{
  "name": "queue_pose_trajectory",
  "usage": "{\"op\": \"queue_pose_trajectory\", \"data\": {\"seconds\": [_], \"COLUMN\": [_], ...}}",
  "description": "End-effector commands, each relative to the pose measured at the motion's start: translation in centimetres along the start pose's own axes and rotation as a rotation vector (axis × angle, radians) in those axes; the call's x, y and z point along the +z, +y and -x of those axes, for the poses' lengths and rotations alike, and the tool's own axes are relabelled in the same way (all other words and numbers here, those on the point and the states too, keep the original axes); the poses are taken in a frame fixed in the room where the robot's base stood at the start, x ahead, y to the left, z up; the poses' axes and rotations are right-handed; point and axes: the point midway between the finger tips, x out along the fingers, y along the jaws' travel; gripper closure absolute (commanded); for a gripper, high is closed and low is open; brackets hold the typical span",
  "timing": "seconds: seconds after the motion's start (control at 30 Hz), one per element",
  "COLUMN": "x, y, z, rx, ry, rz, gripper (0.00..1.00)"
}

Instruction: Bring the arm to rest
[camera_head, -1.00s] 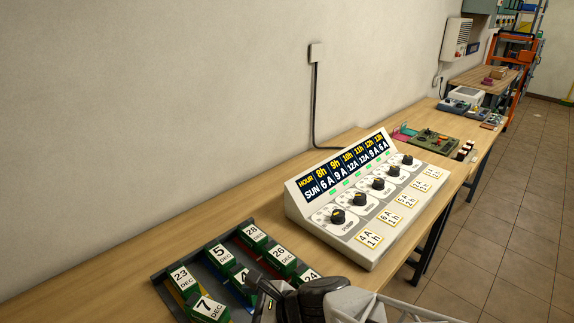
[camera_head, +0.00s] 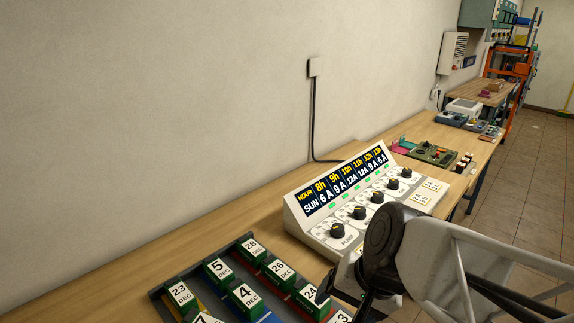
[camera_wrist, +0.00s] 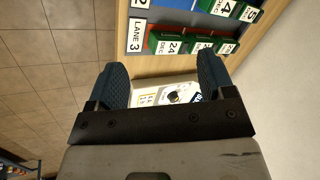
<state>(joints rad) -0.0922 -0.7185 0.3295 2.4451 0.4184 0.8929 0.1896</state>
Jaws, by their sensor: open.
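My gripper (camera_wrist: 163,72) is open in the wrist view, with its two dark blue fingers spread apart. Nothing is held between them. Past the fingers, the white control console (camera_wrist: 180,92) shows partly on the wooden bench. In the head view my arm fills the lower right, in front of the right part of the console (camera_head: 310,232). The gripper's fingers are hard to make out there.
A grey tray (camera_head: 158,294) of green date-labelled blocks lies on the bench (camera_head: 255,213) at the lower left; one block reads 4 (camera_head: 245,295). A green board (camera_head: 432,153) lies beyond the console. Tiled floor (camera_head: 535,190) is open at the right.

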Motion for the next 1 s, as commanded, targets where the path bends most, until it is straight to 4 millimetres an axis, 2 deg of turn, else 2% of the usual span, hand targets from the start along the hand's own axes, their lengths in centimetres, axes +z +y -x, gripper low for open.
{"op": "queue_pose_trajectory", "data": {"seconds": [0.2,0.4,0.57,1.0], "x": [-1.6,-2.4,-2.6,-2.6], "y": [3.6,5.8,6.4,6.4], "z": [3.9,6.3,6.9,6.9], "rx": [0.188,0.308,0.343,0.344], "ry": [0.065,0.09,0.093,0.093], "rz": [0.204,0.316,0.348,0.349], "gripper": [0.25,0.25,0.25,0.25]}}
